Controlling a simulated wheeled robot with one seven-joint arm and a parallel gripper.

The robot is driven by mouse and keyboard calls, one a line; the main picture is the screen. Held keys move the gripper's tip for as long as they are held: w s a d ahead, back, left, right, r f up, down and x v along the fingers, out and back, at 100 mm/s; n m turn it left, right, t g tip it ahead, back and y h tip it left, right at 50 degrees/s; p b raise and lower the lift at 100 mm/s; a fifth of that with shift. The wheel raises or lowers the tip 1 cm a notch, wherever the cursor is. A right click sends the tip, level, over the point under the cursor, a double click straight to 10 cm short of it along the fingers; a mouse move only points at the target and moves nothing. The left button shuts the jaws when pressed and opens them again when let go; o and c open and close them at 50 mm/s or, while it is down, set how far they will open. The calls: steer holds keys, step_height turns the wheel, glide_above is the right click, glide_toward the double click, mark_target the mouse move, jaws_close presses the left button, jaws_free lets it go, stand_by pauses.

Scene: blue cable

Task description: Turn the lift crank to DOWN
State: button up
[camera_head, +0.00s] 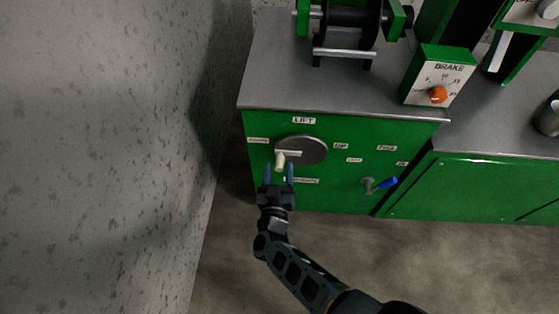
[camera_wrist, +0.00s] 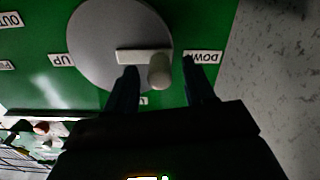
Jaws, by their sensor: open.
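The lift crank is a round grey disc (camera_head: 312,150) on the green cabinet front, under the LIFT label (camera_head: 304,120). Its pale bar points left in the head view, with a cream knob (camera_head: 280,160) at the end. In the wrist view the bar points right, toward the DOWN label (camera_wrist: 203,57), and the knob (camera_wrist: 160,72) is at that end. The UP label (camera_wrist: 62,60) is on the disc's other side. My gripper (camera_head: 279,169) is open, with one finger on each side of the knob in the wrist view. I cannot tell whether either finger touches it.
A small crank with a blue handle (camera_head: 387,183) is on the same front to the right. A BRAKE box (camera_head: 450,77) with an orange knob and a black drum (camera_head: 350,22) stand on the cabinet top. A bare grey wall (camera_head: 100,150) is at left.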

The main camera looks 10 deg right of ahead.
steer(key=shift+p+v, duration=0.35)
steer(key=shift+v, duration=1.8)
steer(key=shift+s+d, duration=0.15)
steer(key=shift+d, duration=0.05)
steer(key=s+d+r+n+y+p, duration=0.1)
steer(key=s+d+r+y, duration=0.2)
steer(key=s, duration=0.4)
steer(key=s+d+r, duration=0.3)
steer(key=s+d, duration=0.2)
steer(key=s, duration=0.2)
steer(key=s+d+r+n+y+p, duration=0.1)
steer(key=s+d+r+y, duration=0.2)
steer(key=s, duration=0.4)
steer(key=s+d+r+g, duration=0.1)
steer(key=s+r, duration=0.7)
steer(key=r, duration=0.4)
steer(key=s+r+g+p, duration=0.1)
steer(key=s+r, duration=0.7)
steer(key=r, duration=0.4)
steer(key=shift+d, duration=0.4)
